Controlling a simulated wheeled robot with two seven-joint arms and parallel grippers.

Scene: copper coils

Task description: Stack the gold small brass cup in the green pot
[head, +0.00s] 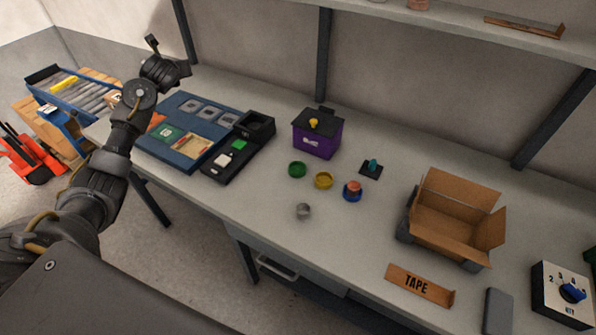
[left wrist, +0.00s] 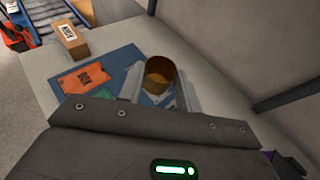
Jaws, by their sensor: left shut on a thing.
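The small gold brass cup (left wrist: 160,76) is held between the pale fingers of my left gripper (left wrist: 160,92) in the left wrist view, its open mouth visible. The gripper is shut on it, above the blue mat. In the head view my left arm reaches over the left end of the bench; the cup cannot be made out there. The green pot (head: 297,169) stands on the bench right of the black tray, apart from the gripper and its cup. My right gripper is in neither view.
Near the green pot stand a yellow pot (head: 323,180), a blue pot (head: 352,195) with a copper-coloured piece in it, and a silver cup (head: 304,211). A purple box (head: 318,143) is behind them. The blue mat (head: 183,161) and black tray (head: 222,174) lie left; an open carton (head: 448,233) stands right.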

